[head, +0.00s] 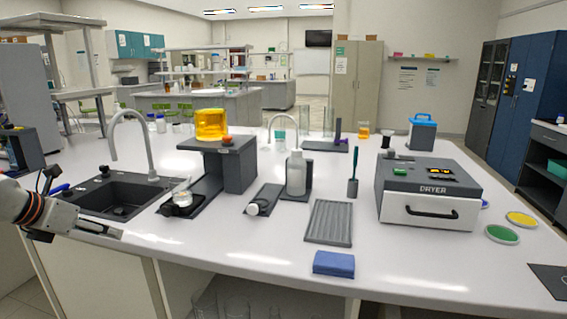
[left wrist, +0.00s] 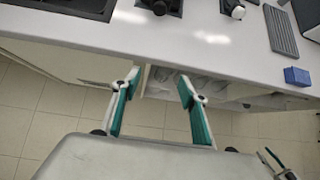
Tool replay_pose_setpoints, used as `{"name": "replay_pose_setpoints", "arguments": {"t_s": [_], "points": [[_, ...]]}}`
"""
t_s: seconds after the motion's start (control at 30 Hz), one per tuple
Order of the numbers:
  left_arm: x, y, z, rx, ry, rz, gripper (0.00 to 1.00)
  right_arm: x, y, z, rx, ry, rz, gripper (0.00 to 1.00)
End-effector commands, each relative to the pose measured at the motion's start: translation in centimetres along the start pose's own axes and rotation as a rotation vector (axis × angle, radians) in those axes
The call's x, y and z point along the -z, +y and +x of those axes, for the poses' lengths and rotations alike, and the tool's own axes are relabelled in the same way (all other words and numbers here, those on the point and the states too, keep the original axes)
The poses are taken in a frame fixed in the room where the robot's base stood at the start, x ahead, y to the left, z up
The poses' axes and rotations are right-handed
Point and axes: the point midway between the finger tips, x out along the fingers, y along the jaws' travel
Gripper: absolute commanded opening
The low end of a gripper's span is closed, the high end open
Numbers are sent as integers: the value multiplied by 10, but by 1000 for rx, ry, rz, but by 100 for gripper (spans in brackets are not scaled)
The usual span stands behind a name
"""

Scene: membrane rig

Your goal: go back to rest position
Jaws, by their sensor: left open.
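My left gripper (head: 108,232) comes in from the left edge in the head view, beside the front left of the white bench (head: 230,262), near the sink. In the left wrist view its two fingers (left wrist: 158,88) are spread apart with nothing between them, over the floor and the bench front. My right gripper is not clearly visible in the head view.
A dark sink (head: 118,196) with a tap lies near my left gripper. A black stand with an orange-filled vessel (head: 211,124), a white bottle (head: 296,174), a grey ribbed mat (head: 329,222), a blue sponge (head: 334,264) and a dryer (head: 428,192) stand on the bench.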

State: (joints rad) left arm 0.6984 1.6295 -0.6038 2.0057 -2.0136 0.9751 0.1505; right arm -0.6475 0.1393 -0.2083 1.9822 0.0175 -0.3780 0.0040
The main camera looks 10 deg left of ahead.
Motion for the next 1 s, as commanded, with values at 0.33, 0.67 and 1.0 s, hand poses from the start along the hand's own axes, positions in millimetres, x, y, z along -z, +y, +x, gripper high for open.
{"name": "replay_pose_setpoints", "arguments": {"t_s": [0.33, 0.67, 1.0], "points": [[62, -183, 79, 551, 48, -295, 43, 18, 7, 4, -9, 30, -1, 40], [107, -308, 104, 983, 29, -1085, 43, 9, 2, -4, -1, 8, 7, 40], [234, -304, 158, 813, 18, -2128, 43, 12, 0, -6, 4, 9, 10, 40]]}}
